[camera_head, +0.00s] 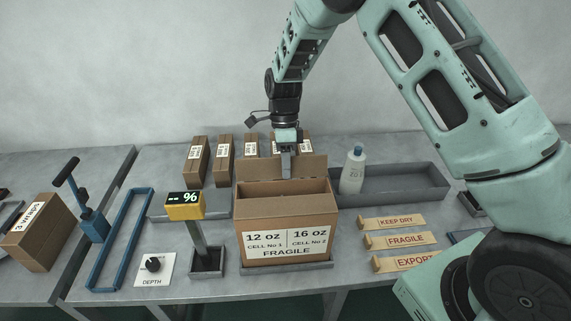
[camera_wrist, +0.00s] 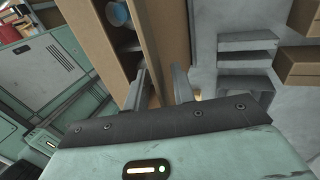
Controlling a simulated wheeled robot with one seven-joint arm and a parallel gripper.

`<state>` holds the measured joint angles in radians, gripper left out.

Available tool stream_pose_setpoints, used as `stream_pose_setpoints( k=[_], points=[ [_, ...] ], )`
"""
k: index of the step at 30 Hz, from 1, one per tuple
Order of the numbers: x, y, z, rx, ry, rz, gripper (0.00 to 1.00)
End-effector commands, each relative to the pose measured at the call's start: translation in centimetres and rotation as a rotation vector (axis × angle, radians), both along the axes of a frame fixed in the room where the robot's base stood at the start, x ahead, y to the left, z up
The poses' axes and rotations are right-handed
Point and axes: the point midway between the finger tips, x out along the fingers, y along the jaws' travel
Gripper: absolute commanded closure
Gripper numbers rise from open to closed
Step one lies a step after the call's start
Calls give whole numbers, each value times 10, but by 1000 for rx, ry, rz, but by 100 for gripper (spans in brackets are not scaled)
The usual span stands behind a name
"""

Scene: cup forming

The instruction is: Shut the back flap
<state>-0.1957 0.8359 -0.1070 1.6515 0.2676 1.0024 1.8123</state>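An open-topped cardboard box (camera_head: 290,220) marked 12 oz and 16 oz stands at the middle of the bench. Its back flap (camera_head: 312,168) stands roughly upright along the far rim. My gripper (camera_head: 286,172) points down at this flap, with a finger showing in front of it. In the wrist view the two fingers (camera_wrist: 160,88) are apart, with the flap (camera_wrist: 165,40) seemingly between them; whether they touch it I cannot tell. A blue round thing (camera_wrist: 117,14) shows inside the box. Most of the box's inside is hidden in the head view.
Several small cartons (camera_head: 197,160) stand behind the box. A white bottle (camera_head: 353,170) stands in a grey tray (camera_head: 405,184) at the right. A yellow percent display (camera_head: 184,206) on a post stands close at the left. Labelled tan strips (camera_head: 398,240) lie at the right front.

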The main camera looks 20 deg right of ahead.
Motion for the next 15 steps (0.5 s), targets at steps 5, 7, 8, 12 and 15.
stream_pose_setpoints(
  k=[5, 7, 8, 12, 15],
  points=[
    [0, 0, 0, 0, 0, 0, 100],
    [0, 0, 0, 0, 0, 0, 100],
    [0, 0, 0, 0, 0, 0, 100],
    [0, 0, 1, -2, -8, 0, 100],
    [-1, 0, 1, -9, -25, 1, 100]
  ],
)
